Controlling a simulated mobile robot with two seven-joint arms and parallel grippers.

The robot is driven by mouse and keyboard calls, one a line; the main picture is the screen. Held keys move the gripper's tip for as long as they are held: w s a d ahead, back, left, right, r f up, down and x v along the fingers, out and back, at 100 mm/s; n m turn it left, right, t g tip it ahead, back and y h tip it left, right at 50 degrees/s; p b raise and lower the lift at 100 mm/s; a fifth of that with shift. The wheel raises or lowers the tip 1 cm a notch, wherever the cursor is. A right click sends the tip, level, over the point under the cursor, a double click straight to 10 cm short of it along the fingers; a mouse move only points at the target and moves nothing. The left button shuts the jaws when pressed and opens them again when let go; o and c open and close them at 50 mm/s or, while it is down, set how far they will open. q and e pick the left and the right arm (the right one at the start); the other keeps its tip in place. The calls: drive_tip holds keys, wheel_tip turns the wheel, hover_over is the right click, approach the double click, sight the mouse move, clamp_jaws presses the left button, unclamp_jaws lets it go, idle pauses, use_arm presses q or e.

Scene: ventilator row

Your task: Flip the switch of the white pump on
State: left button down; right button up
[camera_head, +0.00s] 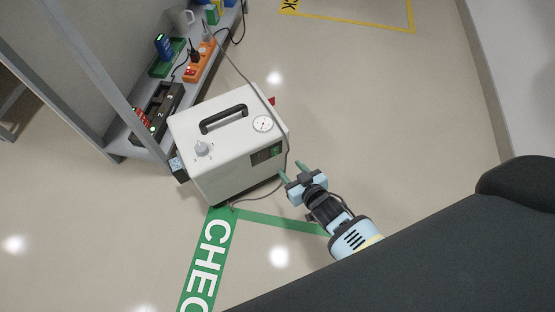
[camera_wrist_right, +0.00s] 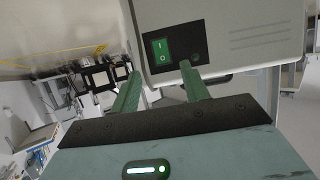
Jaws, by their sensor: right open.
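The white pump (camera_head: 225,145) stands on the floor beside the shelf, with a black handle, a round gauge and a grey knob on top. Its green rocker switch (camera_head: 275,151) sits in a dark panel on the side facing my right gripper. In the wrist view the switch (camera_wrist_right: 161,49) shows I and O marks; which side is pressed in, I cannot tell. My right gripper (camera_head: 293,172) is open and empty, close to the panel and apart from it. Its two green fingers (camera_wrist_right: 162,82) point at the panel, just below the switch in the wrist view. My left gripper is not in view.
A shelf (camera_head: 117,143) along the left holds an orange power strip (camera_head: 199,62), a black power strip (camera_head: 160,108), a green tray (camera_head: 167,58) and a mug. A cable runs over the pump's side to the floor. Green floor marking (camera_head: 206,262) lies in front; the floor on the right is clear.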

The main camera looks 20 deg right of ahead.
sight(276, 154)
drive_tip(key=b+x, duration=0.1)
drive_tip(key=x, duration=0.1)
drive_tip(key=b+x, duration=0.1)
drive_tip(key=x, duration=0.1)
drive_tip(key=b+x, duration=0.1)
drive_tip(key=x, duration=0.2)
drive_tip(key=shift+f+b, duration=0.35)
drive_tip(key=shift+b, duration=0.05)
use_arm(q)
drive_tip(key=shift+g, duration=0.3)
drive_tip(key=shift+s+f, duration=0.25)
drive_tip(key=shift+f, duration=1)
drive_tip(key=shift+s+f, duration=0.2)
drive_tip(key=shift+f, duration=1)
use_arm(e)
drive_tip(key=shift+w+a, duration=0.1)
drive_tip(key=shift+w, duration=0.45)
